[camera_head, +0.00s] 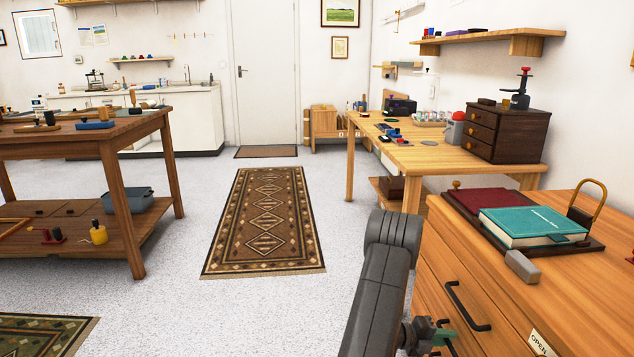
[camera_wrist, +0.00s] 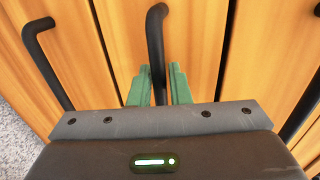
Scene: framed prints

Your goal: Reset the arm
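My gripper (camera_wrist: 159,78) has green fingers, seen in the wrist view on either side of a dark curved drawer handle (camera_wrist: 157,32). In the head view my gripper (camera_head: 443,337) is low at the front of the wooden drawer cabinet (camera_head: 431,262), below the upper drawer's handle (camera_head: 466,308). My grey arm reaches down beside the cabinet and hides part of it. The drawer fronts look flush.
On the cabinet top are a teal book (camera_head: 533,226), a dark red book (camera_head: 490,201), a grey block (camera_head: 521,266) and a padlock-like object (camera_head: 586,203). A wooden table (camera_head: 430,157) stands behind. Open floor with a patterned rug (camera_head: 262,220) lies left of my arm.

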